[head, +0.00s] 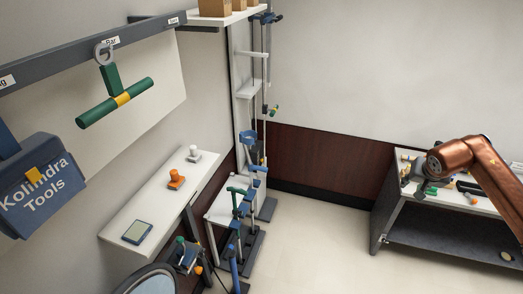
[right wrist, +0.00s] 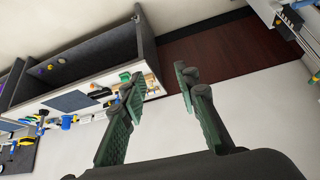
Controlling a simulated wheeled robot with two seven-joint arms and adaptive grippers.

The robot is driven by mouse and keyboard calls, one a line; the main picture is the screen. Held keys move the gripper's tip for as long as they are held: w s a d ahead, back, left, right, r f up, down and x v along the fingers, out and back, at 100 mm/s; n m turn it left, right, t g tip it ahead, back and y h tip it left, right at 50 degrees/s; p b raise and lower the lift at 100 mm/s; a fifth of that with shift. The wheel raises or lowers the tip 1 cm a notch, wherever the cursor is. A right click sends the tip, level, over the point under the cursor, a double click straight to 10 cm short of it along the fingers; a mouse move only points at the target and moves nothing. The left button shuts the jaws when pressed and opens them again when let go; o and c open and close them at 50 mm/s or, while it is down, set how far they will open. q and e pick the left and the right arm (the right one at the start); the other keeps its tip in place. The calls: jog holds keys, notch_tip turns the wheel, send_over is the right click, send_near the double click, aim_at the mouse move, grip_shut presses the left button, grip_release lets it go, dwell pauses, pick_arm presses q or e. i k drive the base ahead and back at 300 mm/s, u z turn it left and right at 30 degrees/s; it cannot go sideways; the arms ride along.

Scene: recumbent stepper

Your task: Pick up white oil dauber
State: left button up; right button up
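A small white knobbed piece (head: 193,154), which looks like the white oil dauber, stands upright at the far end of the white wall shelf (head: 150,207) in the head view. An orange piece of similar shape (head: 176,180) stands nearer on the same shelf. My right gripper (head: 424,187) is at the far right, over or near the grey workbench, well away from the white piece. In the right wrist view its fingers (right wrist: 160,82) are spread apart with nothing between them. The white piece is not seen there. My left gripper is not in view.
A flat grey-green device (head: 137,232) lies at the shelf's near end. Blue and green exercise equipment (head: 240,225) stands beside the shelf. A workbench (head: 400,215) with scattered tools is at the right. A green T-bar (head: 115,98) hangs above the shelf. Open floor lies between.

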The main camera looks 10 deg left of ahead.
aim_at(194, 157)
jog(key=z, duration=1.15)
jog(key=i, duration=1)
jog(key=u, duration=3.6)
